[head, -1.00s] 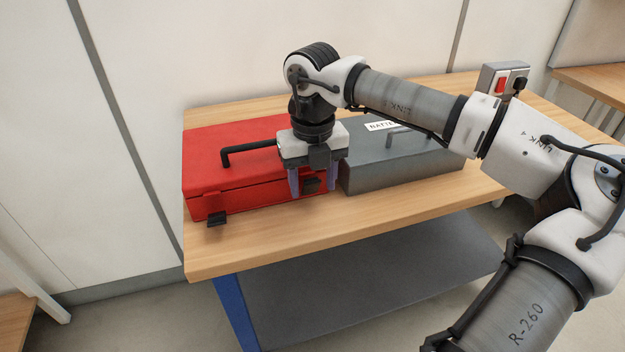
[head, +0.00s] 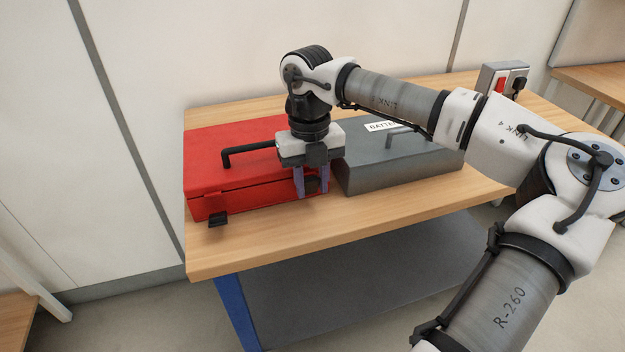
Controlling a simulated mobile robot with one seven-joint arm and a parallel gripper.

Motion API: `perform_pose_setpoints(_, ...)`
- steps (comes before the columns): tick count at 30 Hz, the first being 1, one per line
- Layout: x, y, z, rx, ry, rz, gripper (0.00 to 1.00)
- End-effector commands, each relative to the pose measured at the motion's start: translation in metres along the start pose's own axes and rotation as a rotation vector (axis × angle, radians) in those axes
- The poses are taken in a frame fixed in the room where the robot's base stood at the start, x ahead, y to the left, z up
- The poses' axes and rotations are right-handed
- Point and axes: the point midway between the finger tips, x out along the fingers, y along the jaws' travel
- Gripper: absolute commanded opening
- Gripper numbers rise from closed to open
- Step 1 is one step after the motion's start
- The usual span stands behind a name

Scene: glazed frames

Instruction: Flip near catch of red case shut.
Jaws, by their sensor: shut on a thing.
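The red case (head: 230,150) stands closed on the wooden table, its black handle (head: 247,150) on the lid. One catch (head: 217,219) at the left of its front sticks out and hangs down, dark at its tip. A second dark catch (head: 312,184) is at the right end of the front. My gripper (head: 311,188) points down there, its two bluish fingers shut on this second catch. The fingers partly hide the catch, so its exact angle is unclear.
A grey case (head: 400,165) with a handle and a white label stands close to the right of my gripper. A box with a red switch (head: 500,84) is at the back right.

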Motion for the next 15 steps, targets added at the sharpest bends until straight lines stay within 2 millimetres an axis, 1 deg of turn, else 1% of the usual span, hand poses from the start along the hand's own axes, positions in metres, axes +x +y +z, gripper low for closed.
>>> perform_pose_setpoints(1,-0.0048,0.0009,0.0025,0.000,0.039,-0.001,0.08)
perform_pose_setpoints(6,-0.0053,0.0008,0.0057,-0.002,0.128,0.000,0.08)
perform_pose_setpoints(15,-0.0038,0.0000,0.0058,0.000,0.140,0.000,0.08)
